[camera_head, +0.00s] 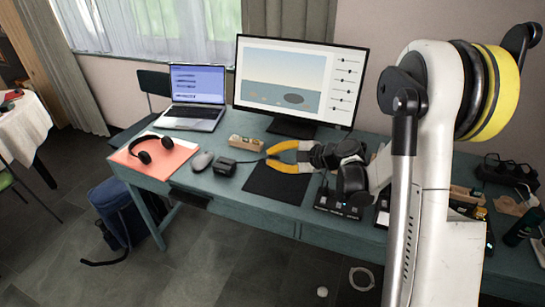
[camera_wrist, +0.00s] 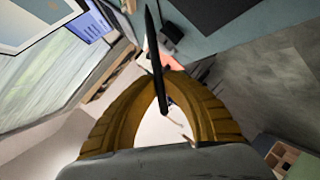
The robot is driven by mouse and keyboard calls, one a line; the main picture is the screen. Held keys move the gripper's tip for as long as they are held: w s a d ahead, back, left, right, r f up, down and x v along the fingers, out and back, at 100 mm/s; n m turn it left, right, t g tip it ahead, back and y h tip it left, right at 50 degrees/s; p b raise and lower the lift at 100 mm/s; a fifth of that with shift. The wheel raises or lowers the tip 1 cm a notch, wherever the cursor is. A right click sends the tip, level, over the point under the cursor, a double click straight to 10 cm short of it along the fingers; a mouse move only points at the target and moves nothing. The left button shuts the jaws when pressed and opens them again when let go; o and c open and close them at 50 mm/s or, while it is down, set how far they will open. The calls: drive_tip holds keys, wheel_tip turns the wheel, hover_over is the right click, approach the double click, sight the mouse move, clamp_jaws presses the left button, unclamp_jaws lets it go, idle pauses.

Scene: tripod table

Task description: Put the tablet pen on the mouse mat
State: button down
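The tablet pen (camera_wrist: 153,45) is a slim dark stick with a pointed end. In the wrist view it lies between the yellow fingertips of my gripper (camera_wrist: 160,82), which close on it. In the head view my gripper (camera_head: 268,157) is over the desk, above the back part of the black mouse mat (camera_head: 275,185). A thin dark line at its fingertips there looks like the pen (camera_head: 247,160), pointing left. The mat lies flat at the desk's front edge, its back part hidden by the gripper. A dark sheet, likely the mat (camera_wrist: 212,12), shows at the top of the wrist view.
Left of the mat on the desk (camera_head: 228,197) are a black box (camera_head: 225,166), a grey mouse (camera_head: 202,161) and headphones (camera_head: 152,148) on an orange sheet. A wooden block (camera_head: 245,143), laptop (camera_head: 196,99) and monitor (camera_head: 299,84) stand behind. A black device (camera_head: 338,203) is right.

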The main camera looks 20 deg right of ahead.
drive_tip(key=shift+f+b, duration=1.25)
drive_tip(key=shift+f, duration=3.05)
drive_tip(key=c, duration=1.2)
unclamp_jaws()
drive_tip(key=shift+r+p, duration=2.85)
drive_tip(key=shift+r, duration=1.7)
